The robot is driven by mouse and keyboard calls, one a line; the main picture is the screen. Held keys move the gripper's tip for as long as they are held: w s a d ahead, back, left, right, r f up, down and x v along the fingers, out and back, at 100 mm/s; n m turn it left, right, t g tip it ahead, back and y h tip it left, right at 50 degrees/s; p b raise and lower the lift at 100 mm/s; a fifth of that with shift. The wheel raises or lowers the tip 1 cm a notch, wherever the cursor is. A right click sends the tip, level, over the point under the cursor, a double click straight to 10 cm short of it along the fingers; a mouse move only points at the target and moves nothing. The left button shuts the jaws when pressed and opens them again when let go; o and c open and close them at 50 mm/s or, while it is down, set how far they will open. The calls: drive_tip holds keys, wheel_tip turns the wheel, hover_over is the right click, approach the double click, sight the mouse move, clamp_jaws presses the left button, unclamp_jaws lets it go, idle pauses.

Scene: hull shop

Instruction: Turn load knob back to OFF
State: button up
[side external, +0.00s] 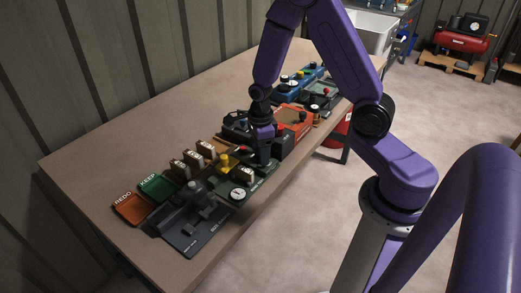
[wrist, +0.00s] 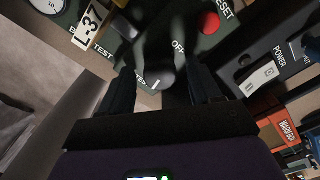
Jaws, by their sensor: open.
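The load knob (wrist: 154,68) is a dark round knob on a dark green panel in the wrist view. In the side external view my gripper (side external: 264,157) points down over the green tester panel (side external: 258,184) and hides the knob.
A red RESET button (wrist: 208,22), an L-37 tag (wrist: 88,27) and a gauge (side external: 238,194) are close by. A dark box with a POWER switch (wrist: 262,76) stands close on the right. A dark fixture (side external: 190,222) and KEEP (side external: 157,186) and REDO (side external: 131,208) trays are nearer the table's left end.

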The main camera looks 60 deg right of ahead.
drive_tip(key=c, duration=1)
drive_tip(key=shift+c, duration=0.2)
